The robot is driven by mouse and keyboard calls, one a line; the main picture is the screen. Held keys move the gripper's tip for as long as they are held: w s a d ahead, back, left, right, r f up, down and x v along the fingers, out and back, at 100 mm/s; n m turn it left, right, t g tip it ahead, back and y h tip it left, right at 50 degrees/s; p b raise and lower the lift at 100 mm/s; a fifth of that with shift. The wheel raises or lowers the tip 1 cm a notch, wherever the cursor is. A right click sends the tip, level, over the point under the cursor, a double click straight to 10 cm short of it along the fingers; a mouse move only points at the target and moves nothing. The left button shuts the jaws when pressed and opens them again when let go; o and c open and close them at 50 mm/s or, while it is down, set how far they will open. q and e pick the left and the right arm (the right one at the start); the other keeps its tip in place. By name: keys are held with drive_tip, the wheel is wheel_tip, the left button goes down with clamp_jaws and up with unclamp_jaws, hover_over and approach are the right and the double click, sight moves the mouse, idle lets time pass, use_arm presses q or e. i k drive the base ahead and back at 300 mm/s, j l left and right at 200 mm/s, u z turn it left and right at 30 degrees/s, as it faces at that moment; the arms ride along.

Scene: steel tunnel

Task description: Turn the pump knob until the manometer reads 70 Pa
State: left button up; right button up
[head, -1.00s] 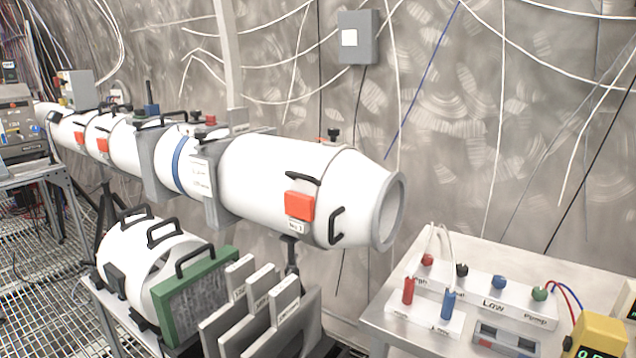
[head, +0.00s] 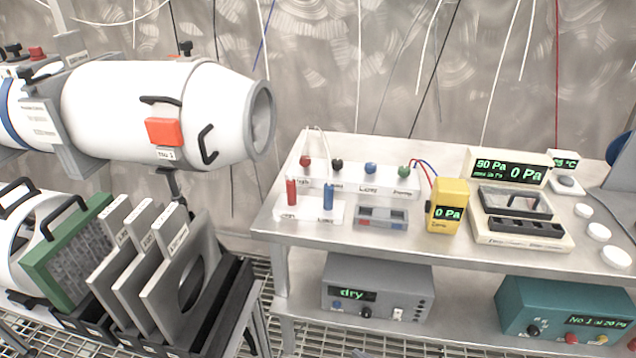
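A white strip (head: 352,183) at the back of the upper steel table carries a red, a black, a blue and a green knob. The green knob (head: 404,171) is at its right end, above a small label that looked like "Pump" in the earlier frame. A yellow meter (head: 448,212) stands right of the strip and reads 0 Pa. Red and blue wires run from near the green knob toward it. Neither gripper is in view.
A grey tray (head: 381,219) lies in front of the strip. White discs (head: 599,232) lie at the right. A grey box reading "dry" (head: 377,287) and a teal box (head: 565,311) sit on the lower shelf.

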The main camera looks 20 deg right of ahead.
sight(403, 171)
drive_tip(key=z, duration=1.25)
